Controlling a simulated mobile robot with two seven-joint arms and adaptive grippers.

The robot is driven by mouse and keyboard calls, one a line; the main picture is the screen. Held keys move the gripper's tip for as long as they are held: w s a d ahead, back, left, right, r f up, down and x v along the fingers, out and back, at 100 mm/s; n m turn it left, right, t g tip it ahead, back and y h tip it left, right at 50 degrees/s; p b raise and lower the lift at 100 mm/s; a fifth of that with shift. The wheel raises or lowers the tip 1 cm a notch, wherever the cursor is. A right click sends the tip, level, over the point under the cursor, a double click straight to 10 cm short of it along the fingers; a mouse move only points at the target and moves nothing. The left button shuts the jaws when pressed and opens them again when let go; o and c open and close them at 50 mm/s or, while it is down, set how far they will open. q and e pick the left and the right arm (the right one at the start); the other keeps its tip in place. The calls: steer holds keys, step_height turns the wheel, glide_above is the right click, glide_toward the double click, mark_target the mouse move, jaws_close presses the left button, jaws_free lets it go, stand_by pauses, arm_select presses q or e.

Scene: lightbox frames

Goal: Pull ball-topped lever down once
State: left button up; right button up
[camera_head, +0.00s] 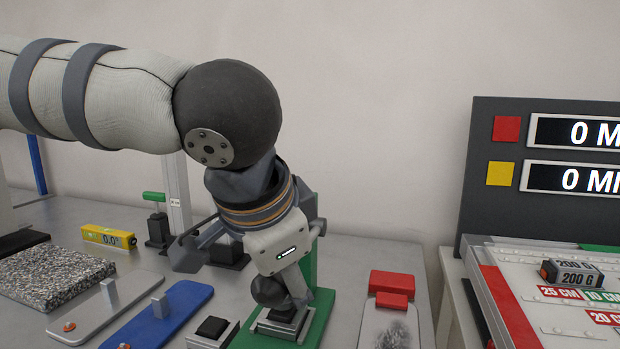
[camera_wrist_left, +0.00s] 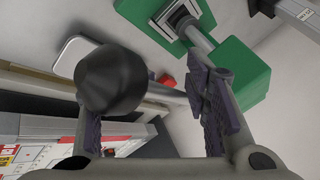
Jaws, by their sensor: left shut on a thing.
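The lever's dark round ball (camera_head: 268,290) shows in the head view directly below my left gripper (camera_head: 284,288), above a green base plate (camera_head: 322,318). In the left wrist view the black ball (camera_wrist_left: 110,82) is large and close, at the left finger of my left gripper (camera_wrist_left: 150,110). My left gripper is shut on the ball, though the exact contact is hard to see. A green upright block (camera_head: 309,268) stands behind the gripper; green parts (camera_wrist_left: 248,85) also show at the right of the wrist view. My right gripper is out of view.
Left of the lever are a small black-topped fixture (camera_head: 212,328), a blue plate (camera_head: 180,308), a grey plate (camera_head: 75,322), a speckled slab (camera_head: 50,278) and a yellow level (camera_head: 108,237). A red-topped pad (camera_head: 392,283) lies right. A display panel (camera_head: 500,225) stands further right.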

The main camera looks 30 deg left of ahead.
arm_select(q)
steer(key=shift+s+d+f, duration=0.15)
steer(key=shift+s+f, duration=0.05)
steer(key=shift+f, duration=0.5)
steer(key=shift+w+f, duration=0.1)
steer(key=shift+f, duration=1.85)
steer(key=shift+c, duration=0.3)
steer(key=o, duration=1)
steer(key=shift+f, duration=0.1)
steer(key=o, duration=0.6)
steer(key=shift+r, duration=0.3)
